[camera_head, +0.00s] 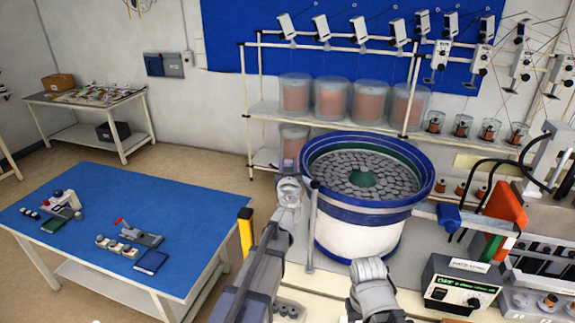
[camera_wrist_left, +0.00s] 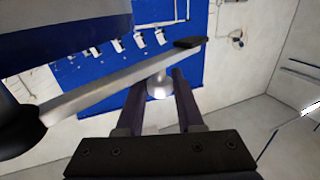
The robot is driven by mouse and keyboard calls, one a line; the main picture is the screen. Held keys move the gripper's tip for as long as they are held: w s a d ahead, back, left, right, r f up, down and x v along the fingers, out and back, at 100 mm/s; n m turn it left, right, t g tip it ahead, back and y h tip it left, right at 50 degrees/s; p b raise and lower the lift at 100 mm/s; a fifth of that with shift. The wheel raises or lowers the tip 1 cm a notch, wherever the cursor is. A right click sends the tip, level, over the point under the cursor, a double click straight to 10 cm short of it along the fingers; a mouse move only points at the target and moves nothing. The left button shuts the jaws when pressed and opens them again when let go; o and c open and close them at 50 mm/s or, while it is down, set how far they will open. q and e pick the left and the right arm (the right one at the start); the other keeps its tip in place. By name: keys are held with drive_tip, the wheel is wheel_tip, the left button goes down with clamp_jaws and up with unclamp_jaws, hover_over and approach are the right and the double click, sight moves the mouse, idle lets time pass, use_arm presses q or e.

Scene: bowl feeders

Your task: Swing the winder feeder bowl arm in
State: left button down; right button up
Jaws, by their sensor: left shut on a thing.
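The feeder bowl (camera_head: 405,207) is a blue-rimmed white drum filled with grey discs. A thin grey post (camera_head: 313,225) stands at its left side. In the left wrist view the bowl arm (camera_wrist_left: 95,97) is a pale flat bar running from a dark round hub at left to a black tip at upper right. My left gripper (camera_wrist_left: 160,85) is shut on a silver round knob (camera_wrist_left: 159,88) at the bar. In the head view my left wrist (camera_head: 288,190) is beside the bowl's left rim; its fingers are not clear.
A blue-topped table (camera_head: 100,190) with small devices stands at left. A shelf rack (camera_head: 270,112) with several clear canisters is behind the bowl. A control box (camera_head: 460,285) and an orange panel (camera_head: 506,208) are at right. Floor is open between table and rack.

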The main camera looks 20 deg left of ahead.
use_arm(q)
drive_tip(key=w+d+m+h, duration=0.2)
drive_tip(key=m+h, duration=0.1)
drive_tip(key=h, duration=0.1)
drive_tip(key=w+d+m+g+h, duration=0.1)
drive_tip(key=w+d+m+h, duration=0.1)
drive_tip(key=h, duration=0.3)
drive_tip(key=w+d+m+h, duration=0.2)
drive_tip(key=m+h, duration=0.2)
drive_tip(key=shift+d+g+h, duration=0.25)
drive_tip(key=shift+g+h, duration=0.05)
drive_tip(key=shift+h, duration=0.1)
drive_tip(key=s+d+m+g+h, duration=0.1)
drive_tip(key=d+m+g+h, duration=0.7)
drive_tip(key=g, duration=0.4)
drive_tip(key=shift+s+d+m+h, duration=0.4)
drive_tip(key=shift+d+m, duration=0.35)
drive_tip(key=shift+m, duration=0.15)
drive_tip(key=c, duration=0.6)
unclamp_jaws()
drive_tip(key=shift+s+d, duration=0.1)
drive_tip(key=shift+o, duration=0.3)
